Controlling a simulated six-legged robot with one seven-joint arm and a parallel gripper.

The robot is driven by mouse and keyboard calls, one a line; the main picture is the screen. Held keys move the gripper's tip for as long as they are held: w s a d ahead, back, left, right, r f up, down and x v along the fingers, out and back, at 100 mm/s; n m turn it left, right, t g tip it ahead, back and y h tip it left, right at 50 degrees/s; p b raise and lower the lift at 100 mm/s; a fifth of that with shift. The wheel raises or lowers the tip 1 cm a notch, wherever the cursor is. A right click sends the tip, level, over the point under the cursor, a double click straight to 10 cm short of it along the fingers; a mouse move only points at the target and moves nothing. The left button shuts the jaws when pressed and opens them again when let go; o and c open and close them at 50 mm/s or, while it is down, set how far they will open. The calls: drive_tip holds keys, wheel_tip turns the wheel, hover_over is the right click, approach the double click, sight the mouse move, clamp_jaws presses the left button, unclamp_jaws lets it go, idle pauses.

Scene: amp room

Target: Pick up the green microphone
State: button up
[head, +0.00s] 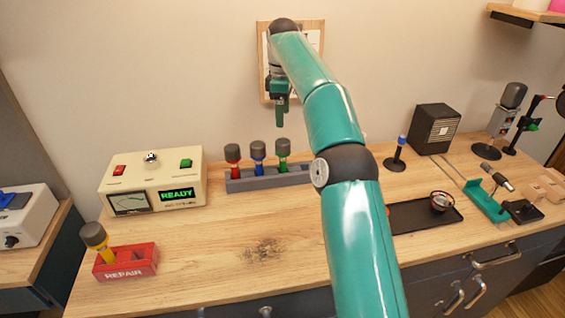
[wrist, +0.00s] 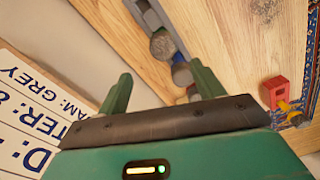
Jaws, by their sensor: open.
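The green microphone (head: 283,160), with a dark grey head, stands upright at the right of three microphones in a grey rack (head: 300,178) on the bench. The blue microphone (head: 258,158) and the red microphone (head: 233,160) stand to its left. My gripper (head: 281,118) hangs above the rack, over the green microphone and apart from it. In the wrist view my gripper (wrist: 162,88) is open with nothing between its fingers. The nearest grey head there (wrist: 163,45) seems to be the green microphone's; its handle is hidden.
A cream meter box (head: 152,180) reading READY stands left of the rack. A red REPAIR box (head: 126,262) holds a yellow microphone (head: 96,240). A dark tray (head: 410,218) and a black speaker (head: 436,128) are at right. A framed notice (head: 312,40) hangs behind my gripper.

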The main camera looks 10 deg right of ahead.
sight(283, 151)
wheel_tip(283, 151, down, 8)
drive_tip(key=shift+s+f, duration=0.1)
drive_tip(key=shift+f, duration=0.05)
wheel_tip(283, 151, down, 5)
drive_tip(key=shift+s+a+f, duration=0.1)
drive_tip(key=shift+s+f, duration=0.05)
drive_tip(key=c, duration=1.2)
drive_tip(key=shift+r, duration=5.1)
drive_tip(key=shift+c, duration=0.2)
